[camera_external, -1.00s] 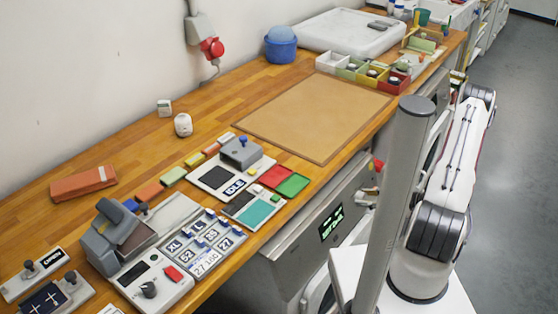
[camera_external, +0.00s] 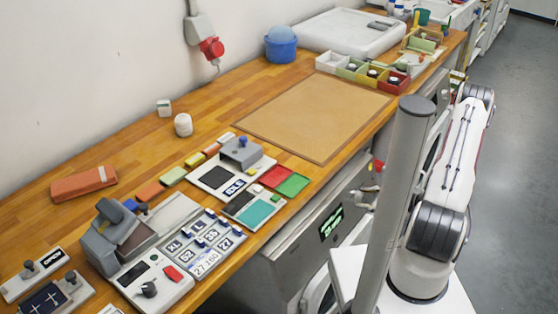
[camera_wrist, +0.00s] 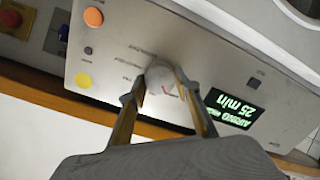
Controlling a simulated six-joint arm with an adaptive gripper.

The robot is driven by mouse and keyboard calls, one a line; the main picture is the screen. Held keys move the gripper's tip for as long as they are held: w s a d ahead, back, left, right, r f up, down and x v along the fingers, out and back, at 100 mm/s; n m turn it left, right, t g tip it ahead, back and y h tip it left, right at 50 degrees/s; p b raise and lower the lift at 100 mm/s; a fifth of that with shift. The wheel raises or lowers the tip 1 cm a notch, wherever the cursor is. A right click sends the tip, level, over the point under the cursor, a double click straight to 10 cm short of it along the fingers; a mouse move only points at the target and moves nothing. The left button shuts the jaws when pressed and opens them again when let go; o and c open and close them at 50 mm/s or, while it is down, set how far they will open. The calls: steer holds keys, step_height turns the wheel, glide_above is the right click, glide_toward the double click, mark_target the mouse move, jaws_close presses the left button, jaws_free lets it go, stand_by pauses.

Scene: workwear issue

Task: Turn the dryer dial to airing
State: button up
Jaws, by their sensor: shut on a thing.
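The dryer dial (camera_wrist: 160,76) is a round pale knob with a red mark, on the dryer's grey panel in the wrist view. Small labels ring it, too blurred to read. My gripper (camera_wrist: 162,88) is shut on the dial, one finger on each side. The green display (camera_wrist: 232,108) beside it shows upside down and appears to read airing, 25 min. In the external view the dryer display (camera_external: 331,222) is lit on the machine under the worktop. The fingers and dial are too small or hidden to make out there.
The panel also has an orange button (camera_wrist: 93,17) and a yellow button (camera_wrist: 83,80). A red knob on a yellow base (camera_wrist: 10,18) sits beyond the panel's edge. The wooden worktop (camera_external: 120,150) above carries several devices and trays.

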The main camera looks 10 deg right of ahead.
steer(key=o, duration=1.1)
steer(key=shift+o, duration=0.2)
steer(key=shift+s+d, duration=0.1)
steer(key=shift+d, duration=0.05)
steer(key=v, duration=1.1)
steer(key=shift+s+d+r, duration=0.2)
steer(key=shift+s, duration=0.05)
stand_by(0.4)
